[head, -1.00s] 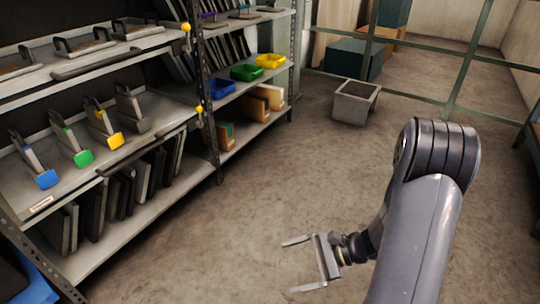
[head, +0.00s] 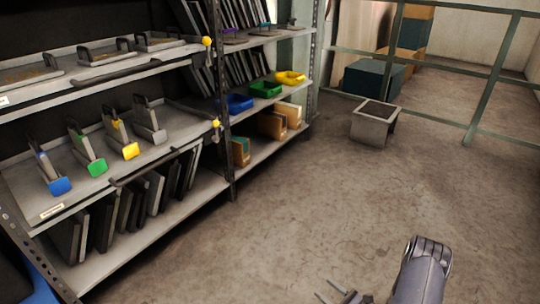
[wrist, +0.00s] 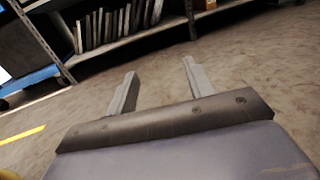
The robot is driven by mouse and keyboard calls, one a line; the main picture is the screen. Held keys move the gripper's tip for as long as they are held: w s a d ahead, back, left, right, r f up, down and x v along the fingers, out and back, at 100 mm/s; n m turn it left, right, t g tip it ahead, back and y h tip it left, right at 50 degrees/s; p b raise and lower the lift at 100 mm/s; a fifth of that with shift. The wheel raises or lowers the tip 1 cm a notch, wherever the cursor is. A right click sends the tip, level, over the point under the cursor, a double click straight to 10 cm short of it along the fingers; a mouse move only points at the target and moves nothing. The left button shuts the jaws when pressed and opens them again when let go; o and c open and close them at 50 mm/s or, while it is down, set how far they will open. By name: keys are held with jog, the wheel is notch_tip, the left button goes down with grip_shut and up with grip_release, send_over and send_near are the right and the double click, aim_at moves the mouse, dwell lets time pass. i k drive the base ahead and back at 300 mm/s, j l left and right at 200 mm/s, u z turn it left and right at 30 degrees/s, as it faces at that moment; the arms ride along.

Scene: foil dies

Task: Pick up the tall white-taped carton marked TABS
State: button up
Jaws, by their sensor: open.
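Several small cartons stand on the lower shelf of the right rack in the head view. One brown carton (head: 241,151) has a teal side, and two others, a middle carton (head: 272,125) and a far carton (head: 291,114), show pale faces. I cannot read any TABS marking or tell which has white tape at this size. My gripper is at the bottom edge of the head view, partly cut off, well apart from the cartons. In the wrist view my gripper (wrist: 160,68) is open and empty, with bare floor between and beyond its fingers.
Blue (head: 238,103), green (head: 265,89) and yellow (head: 290,77) bins sit on the shelf above the cartons. The left rack holds dark upright plates (head: 135,205) and coloured-tab holders. A grey box (head: 375,123) stands on the floor before a mesh fence. The middle floor is clear.

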aim_at(294, 112)
jog(key=i+z, duration=0.2)
jog(key=i, duration=0.65)
jog(key=i+j+z, duration=0.2)
jog(key=i, duration=0.65)
jog(key=i+z, duration=0.25)
jog(key=i, duration=1.5)
jog(key=i+u, duration=0.6)
jog(key=u, duration=0.15)
jog(key=i+l+u, duration=0.15)
jog(key=i+u, duration=0.25)
jog(key=k, duration=0.1)
